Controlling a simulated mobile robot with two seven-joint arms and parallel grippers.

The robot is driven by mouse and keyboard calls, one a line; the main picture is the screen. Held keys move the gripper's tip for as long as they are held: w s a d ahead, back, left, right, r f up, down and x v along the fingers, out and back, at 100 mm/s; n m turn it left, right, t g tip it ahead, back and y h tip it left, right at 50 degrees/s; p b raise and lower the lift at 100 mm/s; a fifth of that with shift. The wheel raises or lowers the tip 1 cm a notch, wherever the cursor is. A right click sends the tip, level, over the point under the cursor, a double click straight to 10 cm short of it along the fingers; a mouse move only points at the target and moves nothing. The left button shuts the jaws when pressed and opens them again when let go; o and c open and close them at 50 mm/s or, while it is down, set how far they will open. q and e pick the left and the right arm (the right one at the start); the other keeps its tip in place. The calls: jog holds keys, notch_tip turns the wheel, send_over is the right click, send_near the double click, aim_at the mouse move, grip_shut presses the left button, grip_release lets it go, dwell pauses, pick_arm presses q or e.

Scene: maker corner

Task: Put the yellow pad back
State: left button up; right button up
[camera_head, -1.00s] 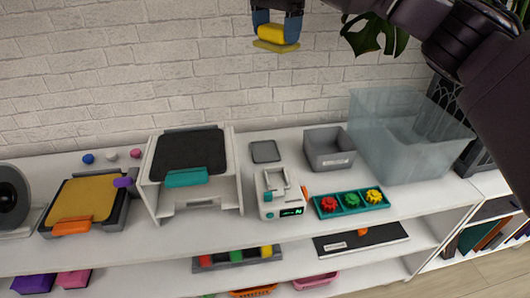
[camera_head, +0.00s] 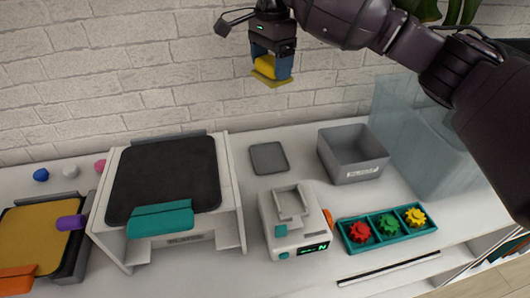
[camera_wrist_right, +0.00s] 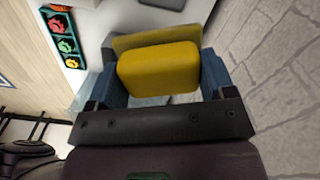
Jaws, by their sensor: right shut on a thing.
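The yellow pad (camera_head: 266,69) is a rounded yellow block on a flat, duller yellow plate. My right gripper (camera_head: 271,66) is shut on it and holds it in the air in front of the brick wall, above the shelf top. In the right wrist view the yellow pad (camera_wrist_right: 160,70) sits between the blue fingers of my right gripper (camera_wrist_right: 163,80), with its plate on the far side. A dark grey flat square (camera_head: 269,158) lies on the shelf top below and behind the white device. My left gripper is not in view.
A white stand with a black top and teal handle (camera_head: 161,218) stands left of centre. A white device with a display (camera_head: 294,225), a grey bin (camera_head: 352,155), a clear box (camera_head: 425,140) and a teal gear tray (camera_head: 387,229) stand to the right. A yellow-topped tray (camera_head: 40,230) is far left.

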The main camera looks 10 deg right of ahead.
jog(key=b, duration=0.1)
send_over(269, 158)
notch_tip(269, 158, down, 5)
notch_tip(269, 158, down, 15)
jog(key=shift+b, duration=1.05)
notch_tip(269, 158, down, 6)
jog(key=shift+r+b, duration=0.25)
jog(key=shift+b, duration=0.25)
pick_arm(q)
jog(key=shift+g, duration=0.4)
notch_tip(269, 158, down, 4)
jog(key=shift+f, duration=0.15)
pick_arm(e)
jog(key=shift+f, duration=0.15)
jog(key=o, duration=0.9)
jog(key=shift+c, duration=0.2)
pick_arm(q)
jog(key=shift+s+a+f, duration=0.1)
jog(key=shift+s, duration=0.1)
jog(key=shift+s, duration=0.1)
